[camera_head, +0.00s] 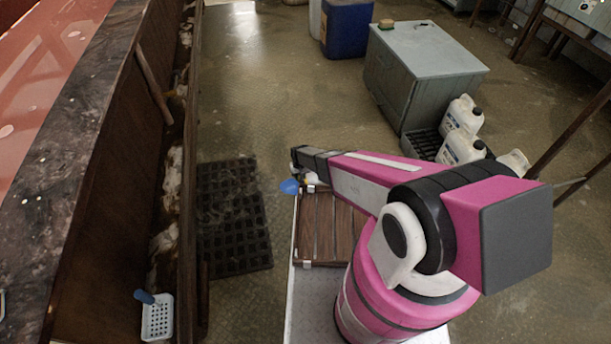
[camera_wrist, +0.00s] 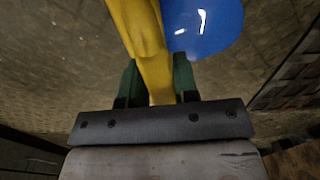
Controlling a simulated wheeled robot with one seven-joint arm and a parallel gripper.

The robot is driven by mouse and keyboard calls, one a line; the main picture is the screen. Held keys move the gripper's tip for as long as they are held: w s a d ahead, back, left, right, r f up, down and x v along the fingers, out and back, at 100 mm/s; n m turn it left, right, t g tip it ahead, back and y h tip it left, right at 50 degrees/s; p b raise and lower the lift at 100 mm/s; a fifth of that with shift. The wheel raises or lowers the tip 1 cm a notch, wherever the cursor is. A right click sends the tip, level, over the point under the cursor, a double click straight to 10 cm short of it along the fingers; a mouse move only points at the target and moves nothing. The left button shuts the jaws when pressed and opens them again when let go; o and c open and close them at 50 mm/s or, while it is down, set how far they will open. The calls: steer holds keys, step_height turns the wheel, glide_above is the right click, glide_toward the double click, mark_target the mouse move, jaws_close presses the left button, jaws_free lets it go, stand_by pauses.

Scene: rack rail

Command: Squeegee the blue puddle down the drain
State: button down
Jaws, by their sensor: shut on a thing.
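My gripper (camera_wrist: 156,78) has green fingers on either side of a yellow handle-like thing (camera_wrist: 138,28) and is shut on it. The yellow thing runs up out of the wrist view, so its far end is hidden. A smooth, glossy blue thing (camera_wrist: 203,28) shows beside it at the top. In the head view a small blue patch (camera_head: 289,186) shows just below the end of my arm. I cannot tell whether it belongs to the held thing. The gripper itself is mostly hidden by my arm there. I cannot make out a blue puddle or a drain on the floor.
A black grid mat (camera_head: 232,215) lies on the wet-looking floor. A long dark trough (camera_head: 150,160) runs along the left, with a white basket (camera_head: 157,317) at its lower end. A grey cabinet (camera_head: 425,65), white jugs (camera_head: 461,145) and a blue drum (camera_head: 346,28) stand beyond.

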steer(key=s+a, duration=0.2)
steer(key=a, duration=0.5)
steer(key=s+a, duration=0.2)
steer(key=a, duration=0.6)
steer(key=s+a, duration=0.2)
steer(key=a, duration=0.6)
steer(key=shift+s+a+f, duration=0.1)
steer(key=shift+s+a, duration=0.05)
steer(key=shift+s, duration=0.2)
steer(key=shift+s+a+r, duration=0.1)
steer(key=shift+a+r, duration=0.1)
steer(key=shift+a, duration=0.05)
step_height(320, 180, up, 6)
steer(key=shift+d, duration=0.15)
